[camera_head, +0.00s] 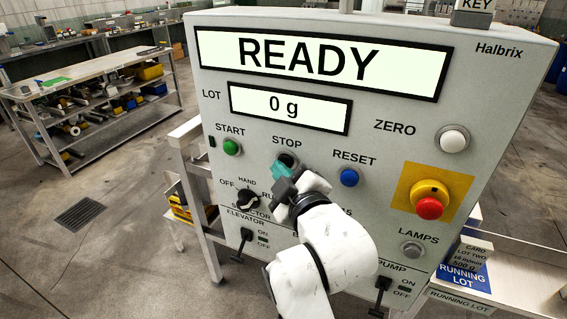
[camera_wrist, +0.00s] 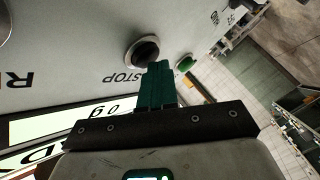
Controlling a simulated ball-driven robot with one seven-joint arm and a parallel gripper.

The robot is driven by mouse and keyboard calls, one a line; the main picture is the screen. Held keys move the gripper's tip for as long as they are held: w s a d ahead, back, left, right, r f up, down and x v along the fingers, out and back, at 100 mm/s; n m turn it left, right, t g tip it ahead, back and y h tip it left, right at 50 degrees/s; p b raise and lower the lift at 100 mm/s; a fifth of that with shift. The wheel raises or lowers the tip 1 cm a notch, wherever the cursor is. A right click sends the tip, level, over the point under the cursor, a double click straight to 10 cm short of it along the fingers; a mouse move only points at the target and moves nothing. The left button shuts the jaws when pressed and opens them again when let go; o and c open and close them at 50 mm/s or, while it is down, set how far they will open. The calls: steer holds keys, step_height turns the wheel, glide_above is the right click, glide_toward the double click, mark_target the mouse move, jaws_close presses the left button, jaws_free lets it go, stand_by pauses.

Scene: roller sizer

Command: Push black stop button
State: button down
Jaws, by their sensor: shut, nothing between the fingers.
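The black stop button (camera_head: 287,159) sits under the STOP label on the grey control panel (camera_head: 370,125), between the green start button (camera_head: 231,147) and the blue reset button (camera_head: 349,177). My gripper (camera_head: 284,171) is shut and empty, its teal fingertips just below and over the lower edge of the stop button in the head view. In the wrist view the stop button (camera_wrist: 146,51) shows in its light ring, with the shut fingertips (camera_wrist: 158,68) at its edge. I cannot tell whether they touch it.
A selector knob (camera_head: 248,200) is left of my gripper. A red emergency button (camera_head: 429,205) on a yellow plate and a white zero button (camera_head: 453,139) are to the right. The display (camera_head: 318,62) reads READY, and the lot display (camera_head: 290,107) reads 0 g.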

steer(key=shift+s+a, duration=0.2)
steer(key=shift+s, duration=0.5)
steer(key=s, duration=0.1)
steer(key=s+a, duration=0.1)
steer(key=s, duration=0.1)
steer(key=s+p, duration=0.1)
steer(key=shift+s+a, duration=0.35)
steer(key=shift+a, duration=0.05)
stand_by(0.3)
steer(key=s+d+f+m+g+h, duration=0.3)
steer(key=s+d+f+m, duration=0.1)
steer(key=d+f, duration=0.55)
steer(key=s+d+f+m+g+h, duration=0.3)
steer(key=d+f, duration=0.6)
steer(key=f, duration=0.1)
steer(key=s+d+f+m+g, duration=0.2)
steer(key=s+d+f+m, duration=0.1)
steer(key=s, duration=0.5)
steer(key=s+d+f+m+g+h, duration=0.1)
steer(key=s+d+f+m+g, duration=0.1)
steer(key=s+d+f, duration=0.3)
steer(key=s+d+f+m+g, duration=0.3)
steer(key=s+d, duration=0.3)
steer(key=s, duration=0.6)
steer(key=shift+s+d+f+m+g+h, duration=0.3)
steer(key=shift+f+g+h, duration=0.1)
steer(key=shift+f+g, duration=0.25)
